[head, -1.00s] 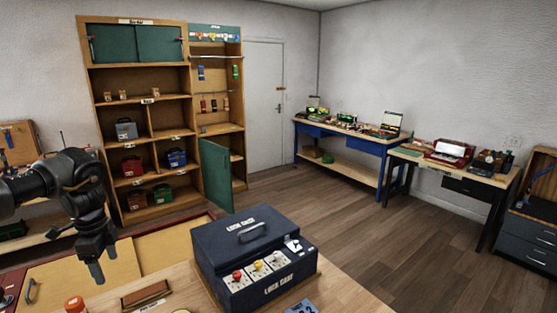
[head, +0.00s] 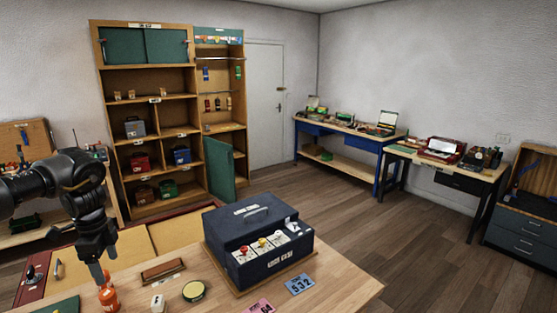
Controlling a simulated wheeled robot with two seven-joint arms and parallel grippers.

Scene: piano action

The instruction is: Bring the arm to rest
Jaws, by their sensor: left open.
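My left arm comes in from the left edge in the head view. My left gripper (head: 103,276) hangs fingers down over the left part of the wooden table (head: 345,285). Its jaws are open. The fingertips are right by a small orange-red container (head: 108,299), overlapping it in the picture; I cannot tell whether they touch it. No object shows lifted in the jaws. My right gripper is not in view.
A dark lock case (head: 258,243) stands on the table. A brown block (head: 163,271), a round yellow-topped tin (head: 194,291) and number tags (head: 299,285) lie nearby. A cabinet (head: 160,85) with an open green door (head: 219,168) and workbenches (head: 347,137) stand behind.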

